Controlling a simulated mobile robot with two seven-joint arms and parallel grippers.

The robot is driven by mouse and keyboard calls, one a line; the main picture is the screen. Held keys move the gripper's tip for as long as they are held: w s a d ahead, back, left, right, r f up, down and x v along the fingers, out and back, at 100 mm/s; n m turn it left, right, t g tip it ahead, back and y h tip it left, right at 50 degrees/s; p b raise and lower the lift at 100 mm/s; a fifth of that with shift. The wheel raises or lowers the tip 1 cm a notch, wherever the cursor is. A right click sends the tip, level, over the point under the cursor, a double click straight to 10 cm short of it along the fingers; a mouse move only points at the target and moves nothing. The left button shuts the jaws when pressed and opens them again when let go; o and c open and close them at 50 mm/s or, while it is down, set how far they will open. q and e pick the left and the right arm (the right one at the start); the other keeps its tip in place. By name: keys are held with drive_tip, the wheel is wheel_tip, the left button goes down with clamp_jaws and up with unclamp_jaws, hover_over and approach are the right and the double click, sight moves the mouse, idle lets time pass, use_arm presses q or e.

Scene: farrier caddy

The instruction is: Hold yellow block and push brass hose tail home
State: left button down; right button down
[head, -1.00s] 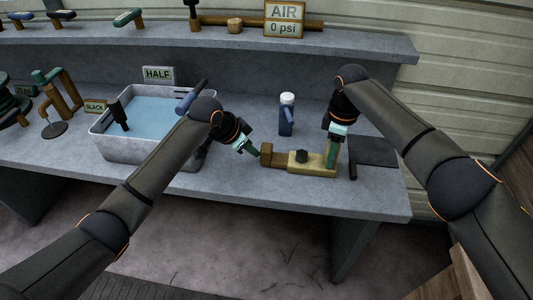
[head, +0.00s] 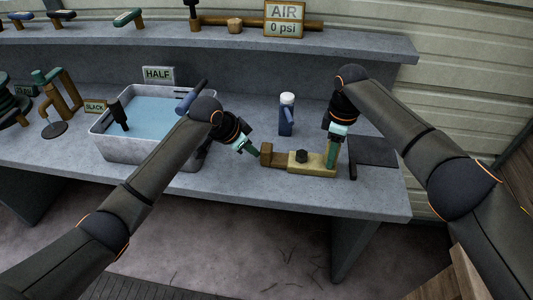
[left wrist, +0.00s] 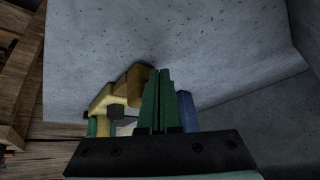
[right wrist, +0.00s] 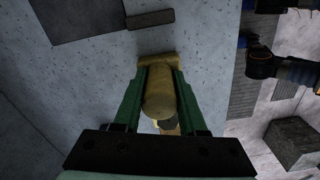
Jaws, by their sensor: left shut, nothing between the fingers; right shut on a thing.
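The yellow block (head: 312,169) lies on the bench, with a black knob (head: 301,156) on top and a raised post at its right end. My right gripper (head: 331,162) is shut on that post from above; the right wrist view shows the post (right wrist: 158,97) between the two green fingers. The brown-gold brass hose tail (head: 267,154) sits at the block's left end, its wider end outward. My left gripper (head: 257,151) is shut and empty, its tips close beside the hose tail's left end. The hose tail also shows in the left wrist view (left wrist: 133,84); I cannot tell if the tips touch it.
A grey water tub (head: 150,151) stands to the left, under my left forearm. A blue bottle with a white cap (head: 286,118) stands behind the block. A dark flat plate (head: 373,151) lies right of my right gripper. The bench's front edge is close below the block.

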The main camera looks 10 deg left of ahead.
sight(271, 145)
drive_tip(key=shift+s+f, duration=0.1)
drive_tip(key=shift+f, duration=0.1)
use_arm(q)
drive_tip(key=shift+d, duration=2.2)
drive_tip(key=shift+a, duration=0.2)
drive_tip(key=shift+r, duration=0.15)
drive_tip(key=shift+r, duration=1.6)
drive_tip(key=shift+a+r, duration=0.3)
drive_tip(key=shift+r, duration=0.6)
drive_tip(key=shift+a+r, duration=0.25)
drive_tip(key=shift+r, duration=0.6)
use_arm(e)
drive_tip(key=shift+r, duration=0.1)
